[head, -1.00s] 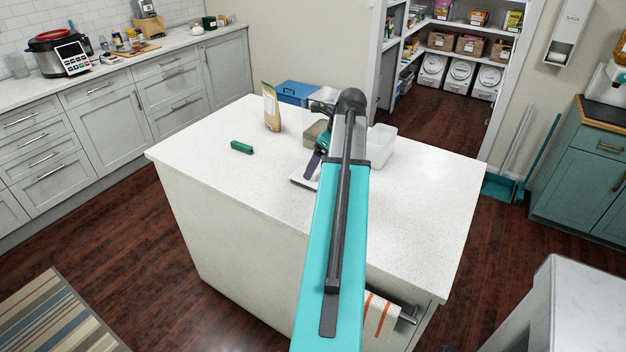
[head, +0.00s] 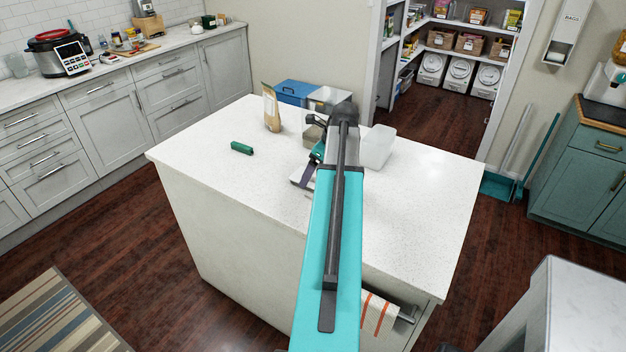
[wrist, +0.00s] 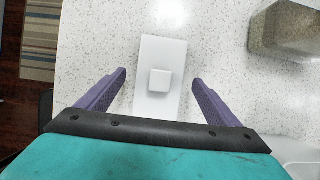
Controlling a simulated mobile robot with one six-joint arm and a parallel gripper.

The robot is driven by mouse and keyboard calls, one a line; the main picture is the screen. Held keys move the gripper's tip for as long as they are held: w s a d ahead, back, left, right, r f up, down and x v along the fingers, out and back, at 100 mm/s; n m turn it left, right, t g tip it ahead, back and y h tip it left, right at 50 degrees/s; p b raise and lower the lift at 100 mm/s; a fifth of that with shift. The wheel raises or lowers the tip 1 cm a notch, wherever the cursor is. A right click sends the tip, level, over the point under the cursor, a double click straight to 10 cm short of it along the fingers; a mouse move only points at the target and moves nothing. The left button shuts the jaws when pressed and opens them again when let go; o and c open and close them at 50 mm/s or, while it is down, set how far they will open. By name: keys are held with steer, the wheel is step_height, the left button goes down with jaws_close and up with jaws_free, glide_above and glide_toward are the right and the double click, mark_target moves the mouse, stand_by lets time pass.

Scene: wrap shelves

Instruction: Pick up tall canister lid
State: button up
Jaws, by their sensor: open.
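The lid (wrist: 150,105) is a flat white rectangular plate with a small raised square knob (wrist: 160,80), lying on the speckled white counter. In the head view a white edge of the lid (head: 296,180) shows beside my arm, mostly hidden. My gripper (wrist: 159,77) is open and empty above the lid. Its purple fingers stand apart on either side of the knob, with a gap on both sides. A squarish container with grainy brown contents (wrist: 285,27) stands to the upper right in the wrist view. I cannot tell how high the fingers are above the counter.
On the island (head: 225,190) stand a paper bag (head: 271,108), a green object (head: 241,148), a blue box (head: 293,93), and a clear empty container (head: 378,148) right of my arm. The counter's front left is clear.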

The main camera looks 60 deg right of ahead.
steer(key=shift+x, duration=1.05)
steer(key=c, duration=1.2)
steer(key=shift+r, duration=0.15)
steer(key=shift+r+b, duration=1)
steer(key=shift+r, duration=3.9)
